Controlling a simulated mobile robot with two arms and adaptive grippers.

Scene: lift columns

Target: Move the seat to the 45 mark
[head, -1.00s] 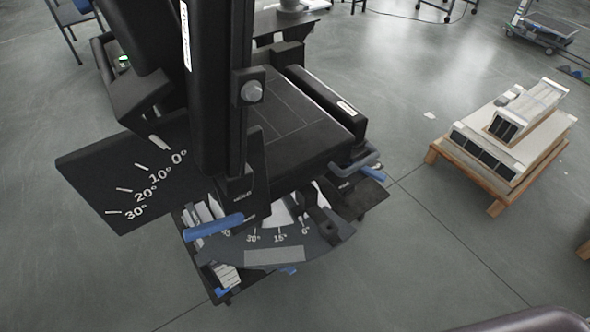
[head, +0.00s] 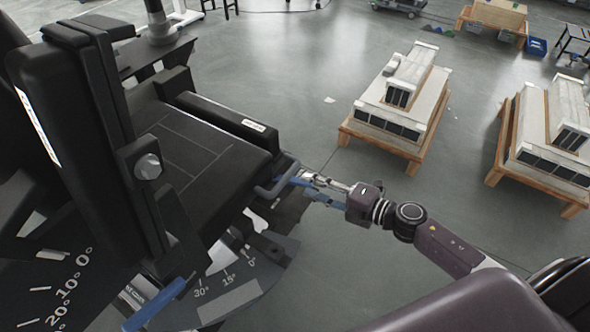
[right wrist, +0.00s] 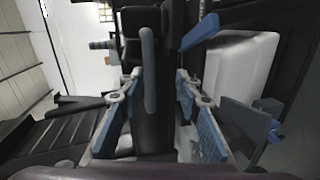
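The black seat (head: 185,140) with its tall backrest column (head: 85,140) fills the left of the head view. A curved grey-blue handle (head: 270,191) sticks out at its right side. Below is a dark scale plate (head: 228,298) marked 30°, 15° and 0°; the 45 mark cannot be made out. A dark lever end (head: 262,243) lies near 0°. My right gripper (head: 303,183) is at the handle. In the right wrist view its blue fingers (right wrist: 158,95) stand apart, with the bar-like handle (right wrist: 148,70) showing between them; contact cannot be told. My left gripper is not in view.
A blue lever (head: 155,305) sticks out at the bottom left. Another angle plate (head: 40,285) stands beside it. Wooden pallets with pale stacked parts (head: 400,95) (head: 550,135) stand to the right. The floor between seat and pallets is clear.

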